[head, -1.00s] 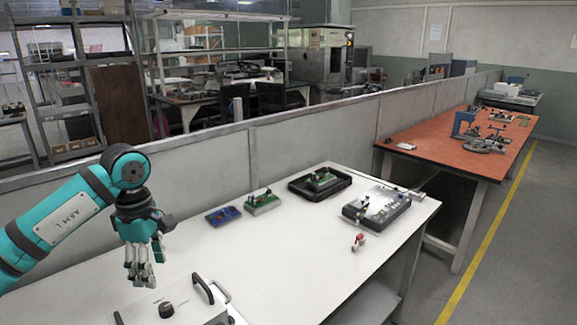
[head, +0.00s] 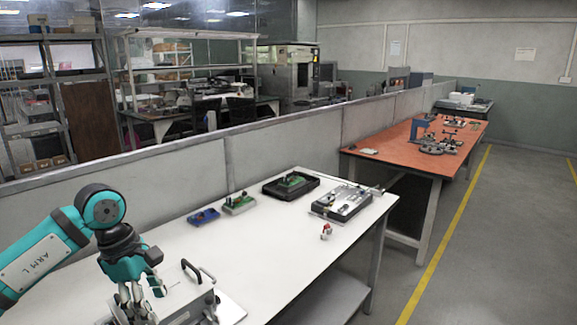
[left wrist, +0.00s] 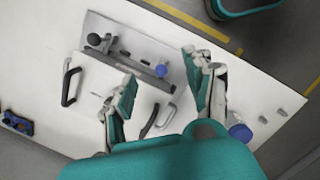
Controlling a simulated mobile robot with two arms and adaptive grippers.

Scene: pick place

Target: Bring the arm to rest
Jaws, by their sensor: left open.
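My left gripper (head: 136,302) hangs from the teal left arm at the lower left of the head view, over the near end of the white table (head: 262,246). In the left wrist view my left gripper (left wrist: 160,98) is open, its two fingers wide apart with nothing between them. Below it is a grey-white box (head: 190,306) with black handles; the box also shows in the left wrist view (left wrist: 135,50). The gripper looks above the box; I cannot tell the gap. My right gripper is not in view.
On the white table are a blue part (head: 204,216), a green board (head: 239,204), a black tray (head: 272,190), a grey fixture (head: 341,201) and a small red-white part (head: 326,231). A grey partition (head: 285,143) runs behind. An orange table (head: 400,147) stands farther right.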

